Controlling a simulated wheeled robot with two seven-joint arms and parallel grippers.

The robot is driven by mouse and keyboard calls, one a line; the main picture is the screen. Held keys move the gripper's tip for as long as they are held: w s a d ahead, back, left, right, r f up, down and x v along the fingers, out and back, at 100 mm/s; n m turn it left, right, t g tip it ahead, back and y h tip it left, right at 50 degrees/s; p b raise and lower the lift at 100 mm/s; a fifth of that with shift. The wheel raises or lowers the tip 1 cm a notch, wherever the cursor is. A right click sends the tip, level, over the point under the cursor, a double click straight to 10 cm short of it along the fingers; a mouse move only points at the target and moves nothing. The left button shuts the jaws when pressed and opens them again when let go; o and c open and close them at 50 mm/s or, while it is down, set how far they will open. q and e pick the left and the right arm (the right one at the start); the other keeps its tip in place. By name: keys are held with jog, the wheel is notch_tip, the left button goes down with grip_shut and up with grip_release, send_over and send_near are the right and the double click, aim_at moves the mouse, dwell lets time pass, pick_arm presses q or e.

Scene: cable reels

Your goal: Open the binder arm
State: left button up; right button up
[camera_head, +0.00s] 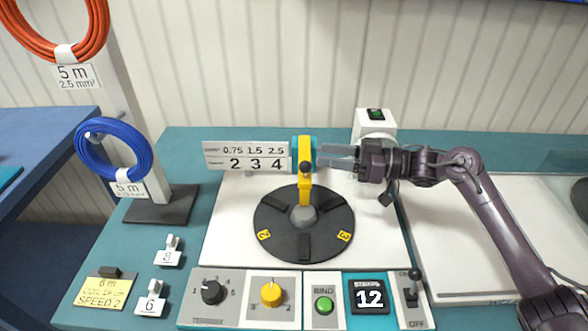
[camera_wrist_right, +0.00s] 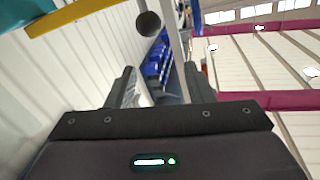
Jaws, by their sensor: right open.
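The yellow binder arm (camera_head: 305,190) stands over the black round turntable (camera_head: 275,237), with a teal and yellow head at its back end and a black ball knob (camera_head: 305,167). My right gripper (camera_head: 325,158) comes in from the right, its open fingers pointing left, just right of the arm's head and knob. In the right wrist view, the black knob (camera_wrist_right: 148,23) shows beyond the two spread fingers (camera_wrist_right: 160,88), and a yellow bar (camera_wrist_right: 80,15) crosses the upper left. The jaws look empty; contact with the arm cannot be told. My left gripper is out of view.
A control panel with a black dial (camera_head: 212,292), yellow dial (camera_head: 271,293), green button (camera_head: 324,305) and switch (camera_head: 412,288) runs along the front. A number plate (camera_head: 245,156) stands left of the arm. A blue cable coil (camera_head: 113,150) hangs further left. A white post (camera_head: 374,124) stands behind.

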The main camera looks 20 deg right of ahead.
aim_at(303, 166)
jog(key=w+a+f, duration=0.1)
jog(key=a, duration=0.1)
jog(key=w+a+f+b, duration=0.2)
jog(key=a+f, duration=0.1)
jog(key=shift+a+f, duration=0.1)
jog(key=shift+a, duration=0.25)
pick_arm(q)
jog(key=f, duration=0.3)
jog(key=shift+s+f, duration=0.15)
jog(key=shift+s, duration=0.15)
pick_arm(e)
jog(key=shift+w+a+f, duration=0.1)
jog(key=shift+w+a, duration=0.25)
jog(key=shift+a, duration=0.3)
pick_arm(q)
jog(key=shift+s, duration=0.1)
pick_arm(e)
grip_shut()
